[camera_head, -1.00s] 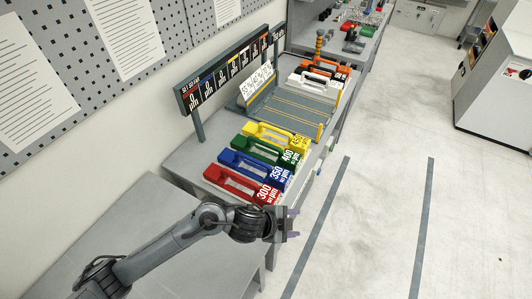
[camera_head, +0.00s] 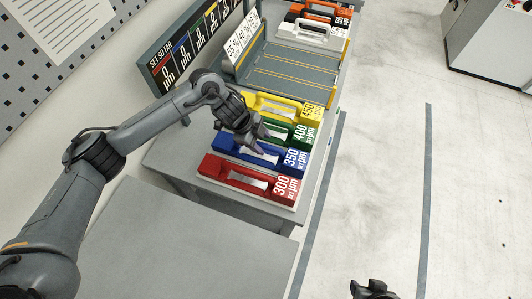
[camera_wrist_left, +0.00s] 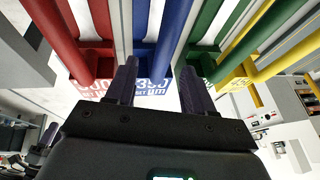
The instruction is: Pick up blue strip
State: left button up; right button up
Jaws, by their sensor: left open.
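The blue strip (camera_head: 247,150) is a blue holder labelled 350 with a pale strip along its middle. It lies on the table between the red and green holders. My left gripper (camera_head: 258,144) is over it, covering part of it in the head view. In the left wrist view, the gripper (camera_wrist_left: 158,70) is open, and the blue holder (camera_wrist_left: 171,28) lies ahead between its fingers. I cannot tell whether the fingers touch it. The tip of my right gripper (camera_head: 373,290) shows at the bottom of the head view; its jaws are unclear.
The red 300 holder (camera_head: 232,181) lies on the near side of the blue one. The green 400 holder (camera_head: 299,134) and yellow 450 holder (camera_head: 309,108) lie beyond it. A grey rack (camera_head: 285,75) and a white holder (camera_head: 310,36) stand farther back.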

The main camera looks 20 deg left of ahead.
aim_at(266, 146)
pick_arm(q)
jog(key=shift+x, duration=3.35)
jog(key=shift+w, duration=0.15)
jog(key=shift+c, duration=0.2)
jog(key=c, duration=0.9)
grip_shut()
jog(key=shift+r, duration=0.1)
